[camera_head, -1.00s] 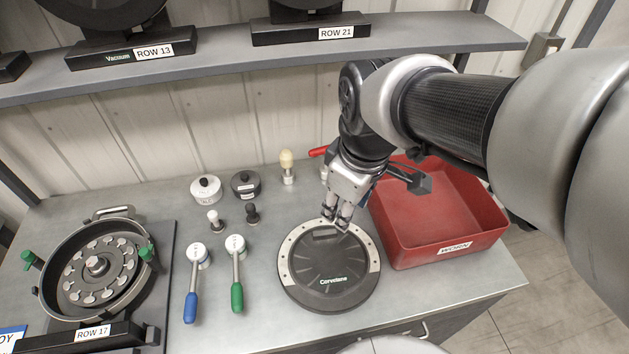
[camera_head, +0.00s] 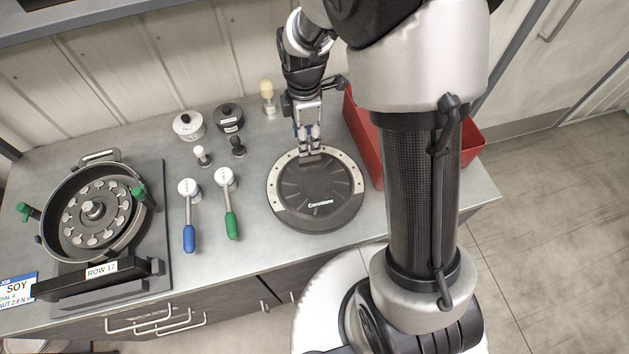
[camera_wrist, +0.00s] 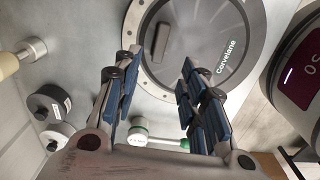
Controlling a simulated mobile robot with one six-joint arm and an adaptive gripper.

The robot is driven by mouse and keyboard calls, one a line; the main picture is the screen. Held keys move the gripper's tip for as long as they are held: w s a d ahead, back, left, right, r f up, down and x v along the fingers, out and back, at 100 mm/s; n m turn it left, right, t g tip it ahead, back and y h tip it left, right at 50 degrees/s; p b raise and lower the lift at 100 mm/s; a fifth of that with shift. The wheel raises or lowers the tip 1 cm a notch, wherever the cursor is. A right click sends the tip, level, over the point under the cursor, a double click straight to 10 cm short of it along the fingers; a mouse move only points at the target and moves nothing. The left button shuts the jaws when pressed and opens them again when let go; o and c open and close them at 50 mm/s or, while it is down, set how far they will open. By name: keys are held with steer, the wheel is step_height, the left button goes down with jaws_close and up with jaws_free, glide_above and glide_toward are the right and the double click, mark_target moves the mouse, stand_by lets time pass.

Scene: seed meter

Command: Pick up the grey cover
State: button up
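The grey cover (camera_head: 318,193) is a flat round disc with a dark centre, a lighter rim with small holes and the name "Corvelane". It lies flat on the bench and also shows in the wrist view (camera_wrist: 205,45). A raised bar handle (camera_wrist: 160,42) stands on it. My gripper (camera_head: 310,152) is above the cover's far part, pointing down. In the wrist view its blue-padded fingers (camera_wrist: 158,75) are apart with nothing between them. The handle appears just beyond the fingertips, roughly in line with the gap. Whether the fingertips touch the cover, I cannot tell.
A red bin (camera_head: 362,138) stands right of the cover, partly hidden by my arm. Blue-handled (camera_head: 189,215) and green-handled (camera_head: 229,205) tools lie left. Two small pots (camera_head: 229,118) and knobs stand behind. A round seed meter (camera_head: 92,210) sits far left.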

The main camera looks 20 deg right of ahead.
mark_target(310, 159)
step_height(310, 159, down, 4)
steer(key=shift+r+b, duration=0.1)
steer(key=shift+b, duration=0.25)
steer(key=f, duration=0.1)
steer(key=f+b, duration=0.1)
steer(key=f, duration=0.3)
steer(key=shift+d+f+b, duration=0.15)
steer(key=shift+d+b, duration=0.15)
steer(key=shift+d, duration=0.05)
jaws_close()
